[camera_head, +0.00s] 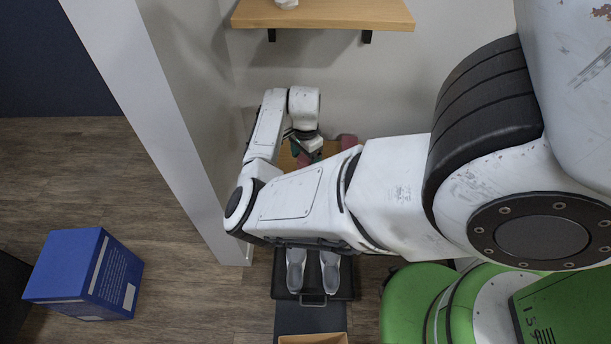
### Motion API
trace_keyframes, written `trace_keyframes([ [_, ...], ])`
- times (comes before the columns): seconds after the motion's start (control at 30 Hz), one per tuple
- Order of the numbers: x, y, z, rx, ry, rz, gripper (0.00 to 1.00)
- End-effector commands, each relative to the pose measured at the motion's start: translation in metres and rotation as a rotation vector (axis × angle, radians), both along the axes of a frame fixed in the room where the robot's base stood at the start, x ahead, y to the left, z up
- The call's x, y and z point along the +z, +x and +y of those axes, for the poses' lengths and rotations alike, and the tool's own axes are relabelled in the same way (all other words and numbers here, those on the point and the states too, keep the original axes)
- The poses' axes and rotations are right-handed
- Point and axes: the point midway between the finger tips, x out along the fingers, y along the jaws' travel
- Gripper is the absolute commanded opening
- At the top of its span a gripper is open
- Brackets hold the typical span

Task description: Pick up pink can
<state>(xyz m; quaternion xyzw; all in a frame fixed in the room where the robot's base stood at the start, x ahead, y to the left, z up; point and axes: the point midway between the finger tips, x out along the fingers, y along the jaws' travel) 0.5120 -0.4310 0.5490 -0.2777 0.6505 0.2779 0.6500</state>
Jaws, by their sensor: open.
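A small pink object (348,141), which may be the pink can, stands on a wooden surface (287,159) by the wall. My own arm hides its lower part. My gripper (308,152) points down over the same surface, to the left of the pink object and apart from it in the picture. It is open, but its fingertips are small and hard to make out. A reddish patch and a dark green patch show around the fingertips; I cannot tell what they are.
A wooden wall shelf (325,14) on dark brackets is above, with a white item (286,4) on it. A white wall edge (165,125) stands left of my arm. Grey shoes (330,272) sit on a black tray (342,285). A blue box (84,274) stands on the floor at left.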

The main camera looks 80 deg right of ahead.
Motion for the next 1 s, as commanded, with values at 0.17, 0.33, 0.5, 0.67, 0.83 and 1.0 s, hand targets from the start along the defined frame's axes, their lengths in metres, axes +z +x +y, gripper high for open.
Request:
trace_keyframes([
  [0.17,-0.0062,-0.0002,0.0001,-0.001,0.000,0.000,0.84],
  [0.33,-0.0057,-0.0002,0.0001,-0.001,0.000,0.000,0.81],
  [0.5,-0.0056,-0.0001,0.0000,-0.001,0.000,0.000,0.65],
  [0.67,-0.0055,-0.0001,0.0000,-0.001,0.000,0.000,0.50],
  [0.83,-0.0054,-0.0001,-0.0001,-0.001,0.000,0.000,0.34],
  [1.0,-0.0054,-0.0001,-0.0001,-0.001,0.000,0.000,0.17],
])
